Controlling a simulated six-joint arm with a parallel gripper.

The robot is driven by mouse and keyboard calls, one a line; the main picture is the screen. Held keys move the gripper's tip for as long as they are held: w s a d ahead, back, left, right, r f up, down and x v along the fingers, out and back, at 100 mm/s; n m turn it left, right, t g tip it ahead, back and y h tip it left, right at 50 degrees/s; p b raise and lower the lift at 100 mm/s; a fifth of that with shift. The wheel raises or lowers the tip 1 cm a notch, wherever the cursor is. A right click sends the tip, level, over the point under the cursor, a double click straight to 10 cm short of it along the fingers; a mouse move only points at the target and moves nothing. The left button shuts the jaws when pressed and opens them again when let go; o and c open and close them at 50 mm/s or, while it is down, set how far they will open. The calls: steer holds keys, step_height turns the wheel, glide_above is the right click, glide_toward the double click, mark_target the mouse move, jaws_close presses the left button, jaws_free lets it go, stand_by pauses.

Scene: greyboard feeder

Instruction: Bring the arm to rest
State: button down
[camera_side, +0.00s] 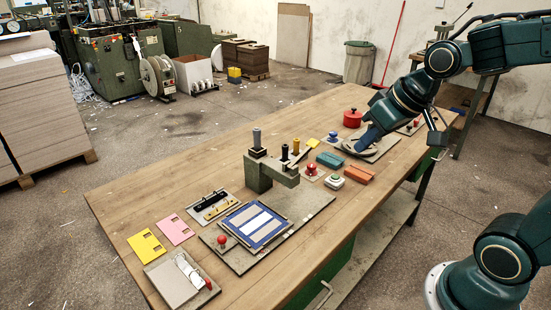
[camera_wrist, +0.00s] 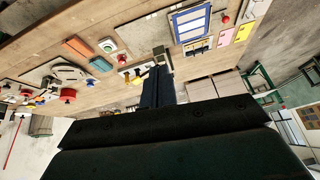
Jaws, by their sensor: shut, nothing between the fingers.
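My gripper (camera_side: 362,141) is over the far right part of the wooden table (camera_side: 128,202) in the side view, above a grey plate, its blue fingers pointing down and to the left. It is shut and holds nothing. In the wrist view the shut fingers (camera_wrist: 157,72) stick up from the dark gripper body, with the tabletop beyond them. I cannot tell the exact gap between the fingertips and the plate. My arm reaches in from the right.
A grey post fixture (camera_side: 258,172) stands mid-table beside a blue-framed panel (camera_side: 254,224). Near my gripper are a red round part (camera_side: 352,118), a teal block (camera_side: 330,159) and an orange block (camera_side: 359,174). Yellow (camera_side: 146,245) and pink (camera_side: 175,229) cards lie at the near left.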

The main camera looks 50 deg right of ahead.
steer(key=s+a+r+n, duration=0.1)
steer(key=s+a, duration=0.1)
steer(key=s, duration=0.8)
steer(key=shift+s+a+r, duration=0.2)
steer(key=shift+s+r, duration=0.1)
steer(key=shift+r, duration=0.05)
